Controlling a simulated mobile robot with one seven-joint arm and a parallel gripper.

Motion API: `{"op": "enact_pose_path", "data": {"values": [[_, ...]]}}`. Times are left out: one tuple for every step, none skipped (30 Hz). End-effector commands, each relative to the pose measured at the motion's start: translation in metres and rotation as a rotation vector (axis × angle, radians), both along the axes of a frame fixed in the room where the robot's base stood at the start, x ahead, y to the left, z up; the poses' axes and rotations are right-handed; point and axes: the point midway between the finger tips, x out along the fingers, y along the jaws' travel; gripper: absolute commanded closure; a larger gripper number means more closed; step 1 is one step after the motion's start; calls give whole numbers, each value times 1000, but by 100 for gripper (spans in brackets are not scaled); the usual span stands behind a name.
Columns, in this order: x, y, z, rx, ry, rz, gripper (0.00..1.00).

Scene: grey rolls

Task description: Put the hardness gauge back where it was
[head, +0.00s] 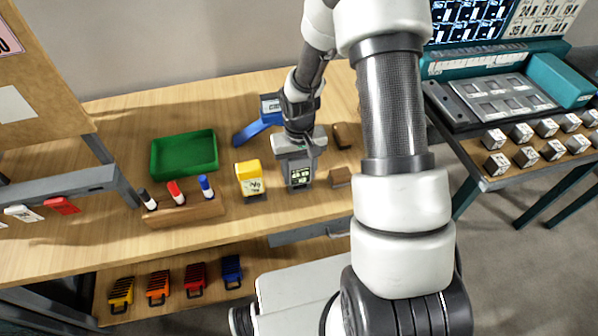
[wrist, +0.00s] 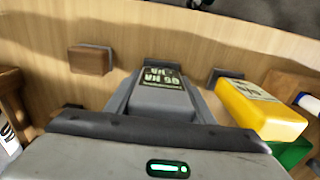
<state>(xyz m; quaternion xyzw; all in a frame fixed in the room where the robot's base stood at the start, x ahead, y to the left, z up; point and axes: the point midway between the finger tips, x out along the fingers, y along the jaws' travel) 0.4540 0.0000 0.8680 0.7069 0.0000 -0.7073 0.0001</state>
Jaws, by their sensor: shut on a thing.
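The hardness gauge (head: 299,175) is a grey block with a dark display, over the wooden bench at the middle in the head view. My gripper (head: 297,160) comes down from above and is shut on it. In the wrist view the gauge (wrist: 162,98) sits between the two fingers of my gripper (wrist: 163,95), its display showing upside-down characters. I cannot tell if its base touches the bench.
A yellow device (head: 250,181) stands just left of the gauge. A brown block (head: 340,177) lies to its right, another dark brown piece (head: 343,135) behind. A blue device (head: 262,118), green tray (head: 184,153) and marker holder (head: 183,211) are nearby. The bench's front edge is close.

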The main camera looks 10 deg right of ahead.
Motion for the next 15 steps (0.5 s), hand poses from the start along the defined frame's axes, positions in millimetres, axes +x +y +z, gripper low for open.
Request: {"op": "enact_pose_path", "data": {"values": [[1,0,1,0,-2,0,71],[1,0,1,0,-2,0,71],[1,0,1,0,-1,0,71],[1,0,0,0,-1,0,71],[0,0,-1,0,-1,0,71],[0,0,-2,0,-1,0,71],[0,0,-4,0,-1,0,71],[0,0,-4,0,0,0,50],[0,0,-2,0,0,0,43],[0,0,-2,0,0,0,38],[0,0,-2,0,0,0,33],[0,0,-2,0,0,0,33],[0,0,-2,0,0,0,33],[0,0,-2,0,0,0,33],[0,0,-2,0,0,0,33]]}}
